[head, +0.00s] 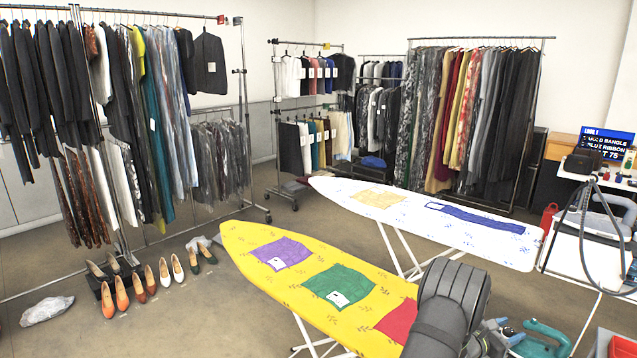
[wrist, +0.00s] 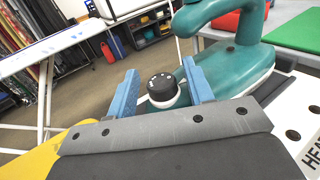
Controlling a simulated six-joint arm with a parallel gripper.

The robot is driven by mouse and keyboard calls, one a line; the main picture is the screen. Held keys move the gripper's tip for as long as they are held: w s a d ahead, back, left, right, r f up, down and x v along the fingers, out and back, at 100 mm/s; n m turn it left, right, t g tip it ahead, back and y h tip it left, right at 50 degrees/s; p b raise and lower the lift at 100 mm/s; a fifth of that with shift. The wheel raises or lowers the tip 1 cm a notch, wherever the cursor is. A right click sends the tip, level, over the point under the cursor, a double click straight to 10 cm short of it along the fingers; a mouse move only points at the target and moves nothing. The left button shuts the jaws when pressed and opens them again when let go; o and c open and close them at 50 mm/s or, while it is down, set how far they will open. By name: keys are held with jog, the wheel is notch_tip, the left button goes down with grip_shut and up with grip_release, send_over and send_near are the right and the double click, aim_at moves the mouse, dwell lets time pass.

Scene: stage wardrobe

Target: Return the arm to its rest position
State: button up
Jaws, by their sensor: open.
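My arm reaches over the right end of the yellow ironing board in the head view. My gripper (wrist: 159,70) shows in the wrist view with its two blue fingers apart and nothing held between them. A black dial knob (wrist: 161,87) with pale marks shows between the fingers in the picture; I cannot tell whether they touch it. A teal iron (wrist: 238,65) stands just beyond and to the right of the fingers, and it also shows at the lower right of the head view (head: 541,338).
The yellow ironing board (head: 243,237) carries a purple cloth (head: 282,253), a green cloth (head: 338,287) and a red cloth (head: 398,320). A white ironing board (head: 410,207) stands behind it. A screen (head: 605,145) and a hose (head: 562,250) are at right.

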jog(key=shift+m+g+h, duration=0.3)
jog(key=shift+m+g, duration=0.7)
jog(key=shift+g, duration=0.9)
jog(key=a, duration=0.6)
jog(key=s+a, duration=0.1)
jog(key=a, duration=1)
jog(key=shift+s+a, duration=0.25)
jog(key=shift+a, duration=0.1)
jog(key=s+d+m+g+y, duration=0.1)
jog(key=m, duration=0.1)
jog(key=s+d+r+m+g, duration=0.1)
jog(key=s+d+m+g, duration=0.1)
jog(key=m, duration=0.1)
jog(key=s+d+r+m+g+y, duration=0.1)
jog(key=d+m+g, duration=0.1)
jog(key=m, duration=0.1)
jog(key=shift+s+r+y, duration=0.1)
jog(key=shift+s+y, duration=0.2)
jog(key=shift+s, duration=0.05)
jog(key=shift+s+d+r+m+g+y, duration=0.1)
jog(key=shift+s+d+m+g+y, duration=0.2)
jog(key=shift+m, duration=0.35)
jog(key=shift+s+d+r+m+g+y, duration=0.15)
jog(key=shift+s+m+g+y, duration=0.1)
jog(key=shift+m+y, duration=0.35)
jog(key=shift+s+d+r+m+g+y, duration=0.1)
jog(key=shift+s+d+m+g+y, duration=0.15)
jog(key=shift+m, duration=0.5)
jog(key=shift+o, duration=0.2)
jog(key=shift+a, duration=0.1)
